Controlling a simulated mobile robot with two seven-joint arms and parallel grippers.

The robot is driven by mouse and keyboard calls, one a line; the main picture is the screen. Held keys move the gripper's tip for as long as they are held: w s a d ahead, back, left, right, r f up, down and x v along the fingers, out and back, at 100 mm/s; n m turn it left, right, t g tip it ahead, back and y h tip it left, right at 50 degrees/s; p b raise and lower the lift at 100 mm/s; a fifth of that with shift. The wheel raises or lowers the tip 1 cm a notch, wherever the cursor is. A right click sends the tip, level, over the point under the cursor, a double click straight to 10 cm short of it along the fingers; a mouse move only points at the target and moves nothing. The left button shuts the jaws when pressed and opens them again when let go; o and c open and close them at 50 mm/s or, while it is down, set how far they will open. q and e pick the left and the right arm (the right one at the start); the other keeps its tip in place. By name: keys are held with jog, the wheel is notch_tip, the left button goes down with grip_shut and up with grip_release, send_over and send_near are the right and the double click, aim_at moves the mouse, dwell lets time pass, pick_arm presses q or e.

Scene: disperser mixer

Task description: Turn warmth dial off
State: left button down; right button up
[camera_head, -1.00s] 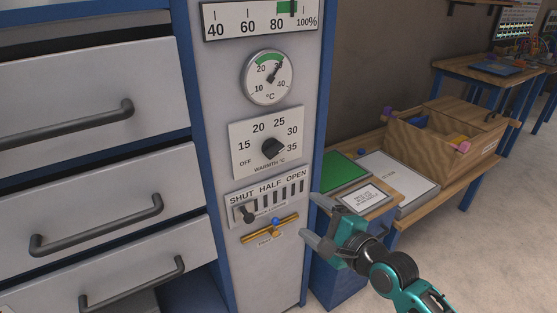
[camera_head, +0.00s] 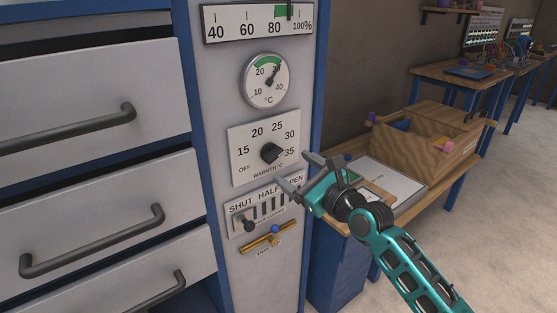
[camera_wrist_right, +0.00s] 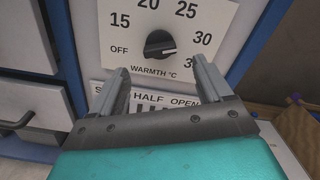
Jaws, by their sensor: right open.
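The black warmth dial (camera_head: 271,152) sits on a white plate (camera_head: 240,170) marked OFF and 15 to 35 on the grey cabinet front. In the right wrist view the dial (camera_wrist_right: 159,44) has a pale pointer line toward the right, on the 30–35 side, away from OFF. My right gripper (camera_head: 291,169) is open and empty, just below and right of the dial. In the right wrist view its two fingers (camera_wrist_right: 160,68) point at the dial, one to each side below it, and do not appear to touch it. My left gripper is not in view.
A round thermometer (camera_head: 265,81) is above the dial. A SHUT-HALF-OPEN slider (camera_head: 248,225) and a brass bar (camera_head: 267,239) are below. Drawers with handles (camera_head: 100,238) protrude at the left. A wooden bench with an open box (camera_head: 425,150) stands at the right.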

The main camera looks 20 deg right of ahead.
aim_at(277, 157)
jog(key=b+x, duration=0.1)
jog(key=x, duration=0.6)
jog(key=shift+f, duration=0.1)
jog(key=c, duration=1)
